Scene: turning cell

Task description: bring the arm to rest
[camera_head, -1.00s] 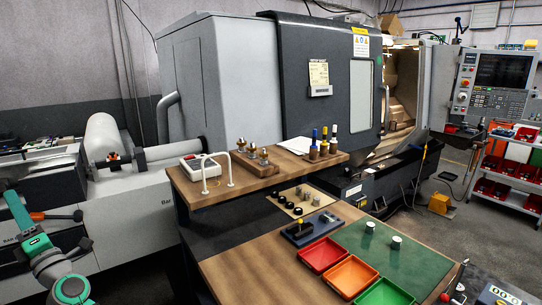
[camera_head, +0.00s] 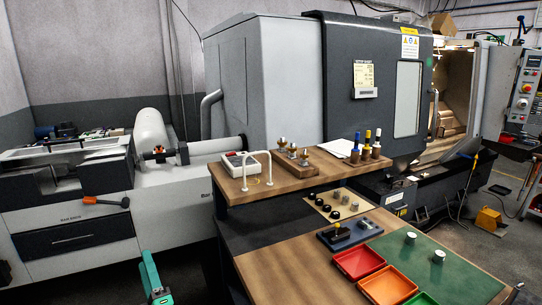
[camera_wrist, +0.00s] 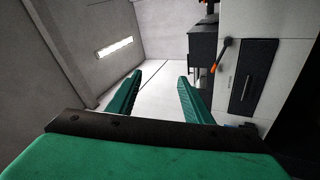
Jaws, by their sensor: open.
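My gripper (camera_wrist: 158,95) shows in the wrist view with its two green fingers apart and nothing between them. Beyond the fingers are a bare pale wall and floor, with the grey cabinet side to the right. In the head view only a green part of my arm (camera_head: 153,280) shows at the bottom edge, left of the workbench.
The wooden workbench (camera_head: 290,279) stands right of my arm, with red, orange and green trays (camera_head: 359,262) and a green mat (camera_head: 465,268). The bar feeder (camera_head: 80,243) stands at the left, with an orange-handled lever (camera_head: 105,202). The lathe (camera_head: 350,100) stands behind.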

